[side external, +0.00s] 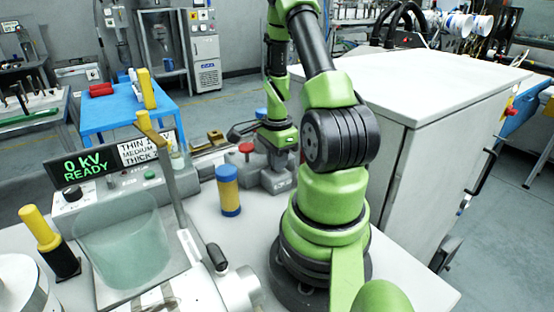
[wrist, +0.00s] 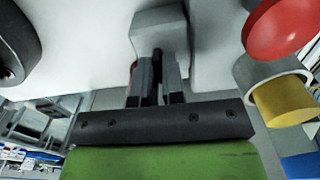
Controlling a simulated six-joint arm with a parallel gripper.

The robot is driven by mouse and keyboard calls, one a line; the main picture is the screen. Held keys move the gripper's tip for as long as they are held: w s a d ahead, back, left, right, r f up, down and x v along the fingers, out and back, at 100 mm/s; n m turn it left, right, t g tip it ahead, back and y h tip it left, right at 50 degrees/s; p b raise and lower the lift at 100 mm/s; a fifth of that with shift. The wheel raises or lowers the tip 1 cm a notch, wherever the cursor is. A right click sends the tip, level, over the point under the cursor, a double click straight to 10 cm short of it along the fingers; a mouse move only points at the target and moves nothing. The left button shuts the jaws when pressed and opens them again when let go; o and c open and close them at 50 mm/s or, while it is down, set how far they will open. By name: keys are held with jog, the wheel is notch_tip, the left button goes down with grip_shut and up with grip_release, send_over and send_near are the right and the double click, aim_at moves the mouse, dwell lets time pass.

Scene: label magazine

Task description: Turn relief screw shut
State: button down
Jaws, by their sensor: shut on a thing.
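In the wrist view my gripper (wrist: 157,62) has its two grey fingers closed in on a narrow dark piece, apparently the relief screw, at a pale grey block (wrist: 160,28). The fingers hide most of this piece, so I cannot tell how far it is turned. In the side view my gripper (side external: 276,160) is low behind my arm's base, at a grey unit (side external: 266,178) on the bench. The screw itself cannot be made out there.
A red knob (wrist: 285,25) is close to the right of the fingers; it also shows in the side view (side external: 246,147). A blue and yellow cylinder (side external: 229,192) stands nearby. A display box (side external: 110,178) reads "0 kV READY". A clear beaker (side external: 122,243) stands at the front left.

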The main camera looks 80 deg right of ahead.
jog(key=shift+a, duration=0.1)
jog(key=c, duration=1.2)
grip_release()
notch_tip(320, 180, up, 10)
jog(key=shift+f, duration=0.1)
jog(key=shift+w, duration=0.1)
jog(key=w+a+r+n+t+h, duration=0.1)
jog(key=w+a+r+n+t, duration=0.15)
jog(key=a+r+n, duration=0.3)
jog(key=w+a+r+n+t, duration=0.1)
jog(key=w+a+r+n, duration=0.35)
jog(key=a+n, duration=0.2)
jog(key=s+a+r+n+t+y, duration=0.1)
jog(key=a+n, duration=0.2)
jog(key=a, duration=0.1)
jog(key=s+a+r+n+t+y, duration=0.1)
jog(key=s+a+r+n, duration=0.1)
jog(key=a+n, duration=0.2)
jog(key=s+a+r+n+t+y, duration=0.1)
jog(key=s+a+r+n, duration=0.1)
jog(key=a+n, duration=0.2)
jog(key=shift+a+r+t, duration=0.1)
jog(key=shift+a+t, duration=0.25)
jog(key=shift+a, duration=0.35)
